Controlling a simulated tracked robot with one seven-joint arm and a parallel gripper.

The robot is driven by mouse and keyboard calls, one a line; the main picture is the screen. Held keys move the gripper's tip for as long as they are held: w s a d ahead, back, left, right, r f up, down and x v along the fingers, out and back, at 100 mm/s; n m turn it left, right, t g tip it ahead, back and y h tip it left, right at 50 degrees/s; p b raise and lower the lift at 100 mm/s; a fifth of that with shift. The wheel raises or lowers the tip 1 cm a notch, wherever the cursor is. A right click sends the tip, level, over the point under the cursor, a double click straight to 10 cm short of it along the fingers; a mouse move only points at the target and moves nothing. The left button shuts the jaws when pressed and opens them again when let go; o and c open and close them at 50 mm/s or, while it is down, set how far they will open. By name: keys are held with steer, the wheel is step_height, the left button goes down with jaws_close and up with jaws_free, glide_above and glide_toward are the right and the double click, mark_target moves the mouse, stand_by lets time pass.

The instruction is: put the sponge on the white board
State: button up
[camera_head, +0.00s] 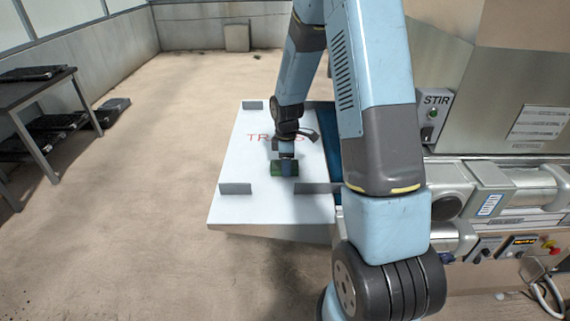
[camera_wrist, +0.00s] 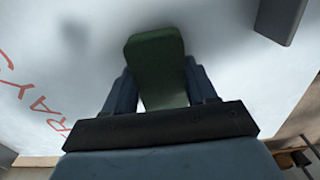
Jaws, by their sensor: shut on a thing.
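The sponge (camera_head: 283,169) is a small dark green block. My gripper (camera_head: 286,158) is shut on it, over the white board (camera_head: 258,205) with red lettering. In the wrist view the green sponge (camera_wrist: 156,55) sits between my two fingers (camera_wrist: 160,88) and sticks out beyond them. The white board (camera_wrist: 60,35) fills most of the background there, with a dark shadow on it. I cannot tell whether the sponge touches the board. My arm hides the right part of the board in the head view.
Grey blocks stand at the board's corners, one at the front left (camera_head: 235,188). A blue strip (camera_head: 325,125) lies at the board's right. A machine with a STIR switch box (camera_head: 433,112) stands at right. A dark table (camera_head: 35,78) stands at far left, with open floor between.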

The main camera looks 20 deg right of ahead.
steer(key=o, duration=1)
step_height(320, 180, up, 12)
steer(key=s+r+m+t, duration=0.3)
steer(key=s+r+m, duration=0.4)
steer(key=s+r, duration=0.7)
steer(key=s+r+m+t, duration=0.1)
steer(key=s+r+m, duration=0.1)
steer(key=s, duration=0.2)
steer(key=s+r+m, duration=0.3)
steer(key=s, duration=0.2)
steer(key=s+a+r+m+t, duration=0.1)
steer(key=s+r+m, duration=0.1)
steer(key=s, duration=0.3)
steer(key=shift+a+r+t, duration=0.1)
steer(key=shift+r+t, duration=0.2)
steer(key=shift+r, duration=0.05)
